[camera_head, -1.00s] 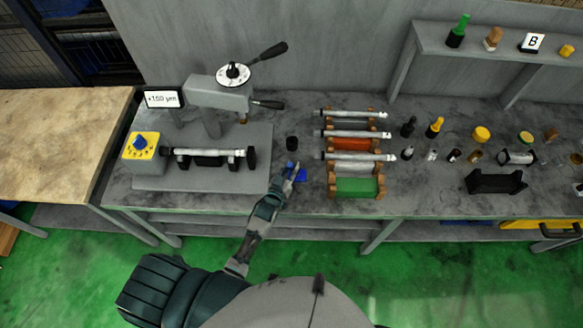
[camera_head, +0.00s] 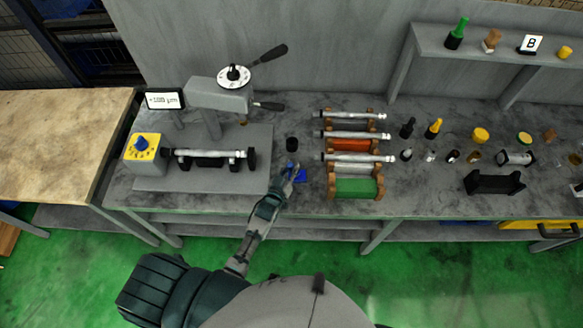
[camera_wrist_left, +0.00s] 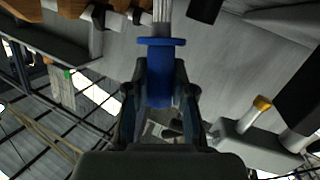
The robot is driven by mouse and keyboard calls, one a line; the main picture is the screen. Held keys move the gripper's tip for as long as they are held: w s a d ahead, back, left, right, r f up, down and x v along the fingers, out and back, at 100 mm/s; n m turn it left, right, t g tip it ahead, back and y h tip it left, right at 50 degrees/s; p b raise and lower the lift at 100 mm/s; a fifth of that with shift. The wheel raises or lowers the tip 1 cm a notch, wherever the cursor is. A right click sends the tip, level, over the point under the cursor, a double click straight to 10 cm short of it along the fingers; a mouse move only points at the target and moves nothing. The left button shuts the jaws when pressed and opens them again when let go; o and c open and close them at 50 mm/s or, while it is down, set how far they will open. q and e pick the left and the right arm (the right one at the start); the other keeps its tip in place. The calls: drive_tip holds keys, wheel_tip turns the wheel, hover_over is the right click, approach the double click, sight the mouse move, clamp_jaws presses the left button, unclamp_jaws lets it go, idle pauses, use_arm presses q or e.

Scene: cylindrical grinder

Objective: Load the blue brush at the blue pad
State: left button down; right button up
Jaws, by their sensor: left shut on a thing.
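My left gripper (camera_head: 289,176) is low over the bench at the blue pad (camera_head: 300,175), which lies on the bench top right of the grinder. In the left wrist view the gripper (camera_wrist_left: 160,115) is shut on the blue handle of the blue brush (camera_wrist_left: 161,78). A blue collar and a pale bristle part extend beyond the fingers. In the head view only a small blue bit of the brush (camera_head: 291,166) shows at the fingertips, beside or over the pad. I cannot tell whether the brush touches the pad. My right gripper is not in view.
A black cup (camera_head: 292,144) stands just behind the pad. The grinder base (camera_head: 205,183) is at left. The rack with a green tray (camera_head: 355,188) and several metal rollers is close on the right. Small bottles and a black cradle (camera_head: 494,182) are farther right.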

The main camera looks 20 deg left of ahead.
use_arm(q)
drive_tip(key=shift+r+p, duration=2.65)
drive_tip(key=shift+r, duration=0.4)
